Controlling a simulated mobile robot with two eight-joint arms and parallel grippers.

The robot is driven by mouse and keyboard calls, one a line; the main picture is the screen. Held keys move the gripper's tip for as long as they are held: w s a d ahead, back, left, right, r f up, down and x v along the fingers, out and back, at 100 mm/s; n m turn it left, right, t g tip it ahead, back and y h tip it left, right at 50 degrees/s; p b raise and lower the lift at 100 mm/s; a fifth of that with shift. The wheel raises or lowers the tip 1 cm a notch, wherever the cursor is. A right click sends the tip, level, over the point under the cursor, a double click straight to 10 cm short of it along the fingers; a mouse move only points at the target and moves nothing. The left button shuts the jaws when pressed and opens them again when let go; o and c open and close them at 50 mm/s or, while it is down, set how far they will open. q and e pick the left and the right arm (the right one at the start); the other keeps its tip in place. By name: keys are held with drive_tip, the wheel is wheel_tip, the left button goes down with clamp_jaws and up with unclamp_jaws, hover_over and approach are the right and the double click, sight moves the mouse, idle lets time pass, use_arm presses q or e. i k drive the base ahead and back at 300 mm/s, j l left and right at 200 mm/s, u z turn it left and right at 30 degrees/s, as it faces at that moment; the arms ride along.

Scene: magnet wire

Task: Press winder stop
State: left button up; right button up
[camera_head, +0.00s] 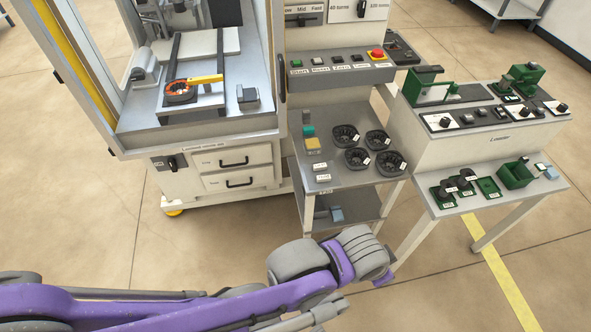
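The winder's control panel (343,70) is a grey strip on the machine at the upper middle. The label under the red button is too small to read. A purple and grey arm of mine crosses the bottom from the left, well below the panel and apart from it. No gripper fingers can be made out, and nothing covers the panel.
The winding machine (190,125) with two drawers stands at left. A grey cart (330,205) with several black round parts stands below the panel. A white bench (480,145) with green fixtures is at right. Tiled floor (90,210) is open at left and in front.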

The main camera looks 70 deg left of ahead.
sight(376, 53)
drive_tip(key=u, duration=2.05)
